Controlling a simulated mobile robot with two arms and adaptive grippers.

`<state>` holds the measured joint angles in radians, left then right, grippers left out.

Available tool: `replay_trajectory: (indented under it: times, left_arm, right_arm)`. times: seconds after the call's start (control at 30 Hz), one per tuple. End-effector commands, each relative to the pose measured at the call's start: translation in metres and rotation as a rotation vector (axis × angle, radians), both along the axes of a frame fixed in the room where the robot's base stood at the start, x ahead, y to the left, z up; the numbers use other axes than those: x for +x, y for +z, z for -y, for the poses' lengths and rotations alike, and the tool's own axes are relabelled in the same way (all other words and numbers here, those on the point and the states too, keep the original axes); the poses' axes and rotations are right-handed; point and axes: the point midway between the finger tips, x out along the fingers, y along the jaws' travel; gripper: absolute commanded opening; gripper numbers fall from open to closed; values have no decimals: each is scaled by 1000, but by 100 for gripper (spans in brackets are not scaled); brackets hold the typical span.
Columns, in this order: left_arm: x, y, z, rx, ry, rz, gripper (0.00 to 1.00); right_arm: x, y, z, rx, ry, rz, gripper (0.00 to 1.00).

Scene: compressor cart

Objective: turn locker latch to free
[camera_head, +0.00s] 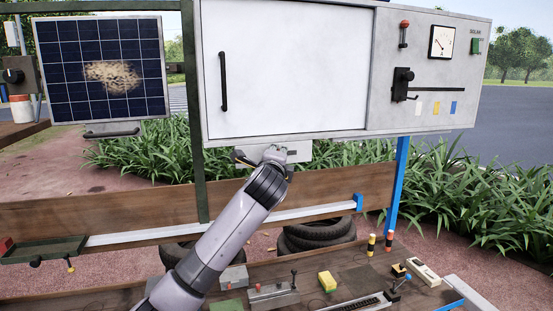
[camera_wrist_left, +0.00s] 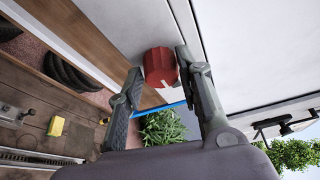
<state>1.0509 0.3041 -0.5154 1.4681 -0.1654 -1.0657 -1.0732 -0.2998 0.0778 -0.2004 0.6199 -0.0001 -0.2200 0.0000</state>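The locker is a pale cabinet with a large white door (camera_head: 285,70) and a black vertical handle (camera_head: 223,80); the door looks closed. A red knob (camera_wrist_left: 160,68), which looks like the latch, shows in the left wrist view against the pale panel. My left gripper (camera_head: 270,155) is just below the locker's lower edge in the head view, where the knob is hidden. In the left wrist view my left gripper (camera_wrist_left: 160,65) is open, with one finger on each side of the knob. Firm contact cannot be told. My right gripper is not in view.
A control panel (camera_head: 425,70) with a gauge and levers is right of the door. A solar panel (camera_head: 100,68) stands at the left. A wooden board (camera_head: 110,218) runs below the locker. A yellow block (camera_head: 327,282) and small parts lie on the bench.

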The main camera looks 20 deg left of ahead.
Motion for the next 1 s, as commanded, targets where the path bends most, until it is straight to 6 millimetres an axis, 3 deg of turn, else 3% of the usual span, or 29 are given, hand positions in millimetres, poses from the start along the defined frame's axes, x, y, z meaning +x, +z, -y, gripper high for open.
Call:
replay_trajectory:
  times: [0.2,0.57,0.77,1.0]
  left_arm:
    - [0,1,0,-2,0,1,48]
    - [-4,1,0,-2,0,2,48]
    - [-30,4,6,-1,-2,5,48]
    - [-78,7,17,0,-2,4,48]
  right_arm:
    - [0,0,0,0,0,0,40]
    - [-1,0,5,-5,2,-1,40]
    - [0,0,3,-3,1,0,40]
    - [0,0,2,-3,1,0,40]
